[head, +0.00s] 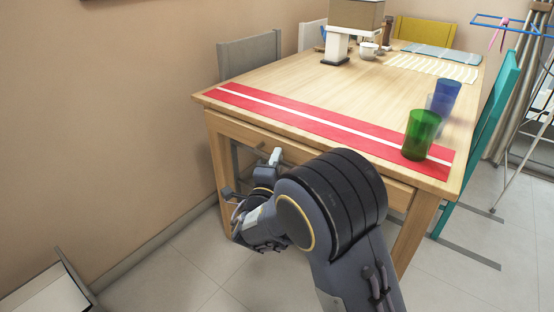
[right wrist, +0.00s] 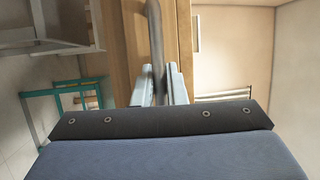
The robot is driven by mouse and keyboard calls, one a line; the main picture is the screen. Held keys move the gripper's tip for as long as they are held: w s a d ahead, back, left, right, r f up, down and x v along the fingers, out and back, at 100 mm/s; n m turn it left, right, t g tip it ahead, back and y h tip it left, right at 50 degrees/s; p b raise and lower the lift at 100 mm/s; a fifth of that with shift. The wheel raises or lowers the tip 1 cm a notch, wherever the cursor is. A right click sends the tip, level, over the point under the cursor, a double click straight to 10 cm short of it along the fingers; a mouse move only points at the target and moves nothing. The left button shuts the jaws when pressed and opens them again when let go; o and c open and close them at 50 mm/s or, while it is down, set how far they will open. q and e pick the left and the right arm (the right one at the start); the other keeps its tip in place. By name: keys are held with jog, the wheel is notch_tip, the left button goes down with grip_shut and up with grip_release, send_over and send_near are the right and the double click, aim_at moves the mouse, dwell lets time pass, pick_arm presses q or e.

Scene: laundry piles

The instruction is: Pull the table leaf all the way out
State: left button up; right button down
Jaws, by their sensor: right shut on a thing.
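The wooden table (head: 350,95) stands against the wall, with a pale wooden front panel (head: 235,130) under its near edge. I cannot tell how far the leaf is out, as my right arm covers much of this front. My right gripper (head: 268,172) is at the front, just below the tabletop edge. In the right wrist view its two fingers (right wrist: 158,88) are shut on a grey upright bar (right wrist: 155,40), which looks like a handle, in front of light wood (right wrist: 122,45). My left gripper is not in view.
A red runner with a white stripe (head: 300,118) lies along the near edge. A green cup (head: 421,135) stands on its right end, with a blue cup (head: 446,97) behind. A teal chair (head: 490,130) is at the right. A grey chair (head: 250,52) is by the wall.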

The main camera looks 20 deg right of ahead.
jog(key=s+a+p, duration=0.8)
jog(key=s+a, duration=0.1)
jog(key=a, duration=0.3)
jog(key=s+a+p, duration=0.8)
jog(key=s+a, duration=0.1)
jog(key=a, duration=0.2)
jog(key=shift+s+a+f, duration=0.15)
jog(key=shift+s+a, duration=0.15)
jog(key=shift+a, duration=0.1)
jog(key=c, duration=1.5)
grip_release()
jog(key=shift+s+a, duration=0.1)
jog(key=shift+a, duration=0.05)
